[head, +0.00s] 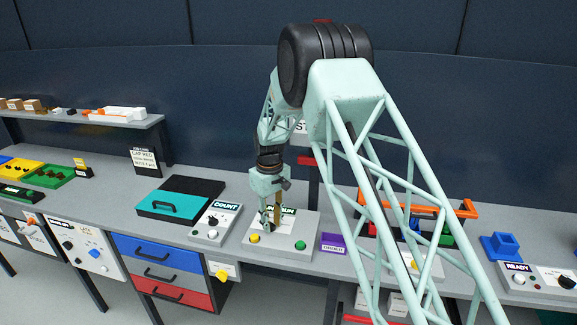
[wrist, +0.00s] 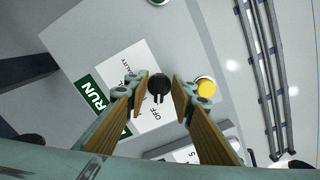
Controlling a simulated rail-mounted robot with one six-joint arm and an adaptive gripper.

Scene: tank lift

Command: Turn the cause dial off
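A black dial (wrist: 158,86) with a pointer sits on a white label sheet (wrist: 128,68) in the wrist view. "OFF" and a word ending in "ALITY" are printed beside it; I cannot read the word "cause". It belongs to the grey panel (head: 285,246) with a green "RUN" sign (wrist: 93,95). My gripper (wrist: 160,92) is open, with one wooden-coloured finger on each side of the dial. Narrow gaps show between fingers and dial. In the head view my gripper (head: 270,222) is low over this panel and hides the dial largely.
The panel has a yellow button (wrist: 205,87), close to one finger, and a green button (head: 301,245). The COUNT panel (head: 215,224) with its own black dial stands to the left. A purple ORDER block (head: 333,243) is at the right. A teal drawer-like box (head: 168,204) lies farther left.

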